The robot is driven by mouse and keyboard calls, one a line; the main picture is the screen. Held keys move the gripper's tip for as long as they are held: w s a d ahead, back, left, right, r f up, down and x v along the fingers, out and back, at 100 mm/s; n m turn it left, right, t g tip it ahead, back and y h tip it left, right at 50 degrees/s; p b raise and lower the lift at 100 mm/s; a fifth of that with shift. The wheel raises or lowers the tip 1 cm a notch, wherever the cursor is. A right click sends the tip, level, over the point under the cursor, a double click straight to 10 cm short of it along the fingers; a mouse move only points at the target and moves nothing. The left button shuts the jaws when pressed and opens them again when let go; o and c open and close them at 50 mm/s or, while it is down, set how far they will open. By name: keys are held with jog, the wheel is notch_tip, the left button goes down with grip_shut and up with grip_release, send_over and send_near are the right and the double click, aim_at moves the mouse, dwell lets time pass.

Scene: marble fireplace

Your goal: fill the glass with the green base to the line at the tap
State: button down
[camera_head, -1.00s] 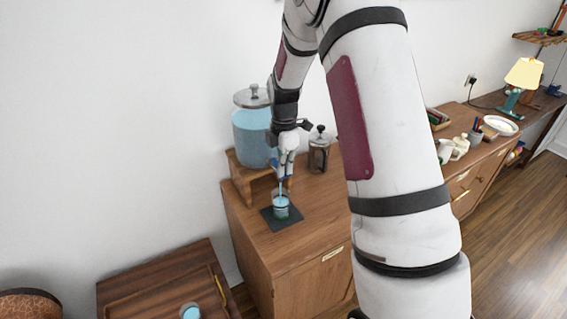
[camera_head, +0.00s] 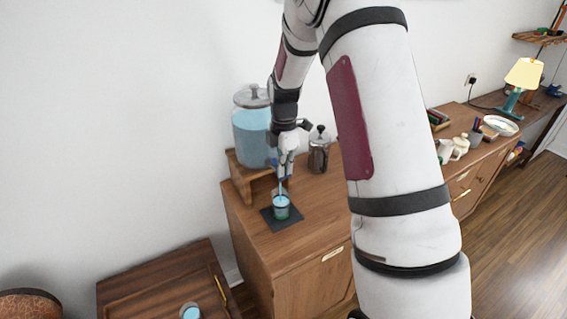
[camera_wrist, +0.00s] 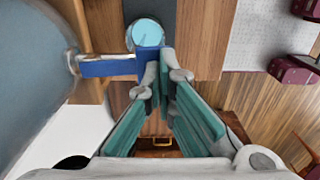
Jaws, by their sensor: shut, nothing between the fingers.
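The glass with the green base (camera_head: 281,209) stands upright on a dark mat (camera_head: 269,221) under the dispenser's tap. A thin blue stream runs down into it, and it holds blue liquid; I cannot make out the line. In the wrist view the glass (camera_wrist: 146,31) shows from above with blue inside. The blue tap (camera_wrist: 106,68) sticks out from the large dispenser (camera_head: 252,136). My gripper (camera_wrist: 165,73) is shut and empty, its fingertips at the tap's blue end, seemingly touching it. In the head view my gripper (camera_head: 286,172) hides most of the tap.
The dispenser sits on a wooden stand (camera_head: 242,184) on the cabinet. A metal and glass press pot (camera_head: 319,152) stands close to the right of my gripper. Another glass with blue content (camera_head: 190,312) is on the lower cabinet at front left. The cabinet top right of the mat is clear.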

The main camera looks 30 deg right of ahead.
dwell(0.3)
jog(key=shift+r, duration=0.75)
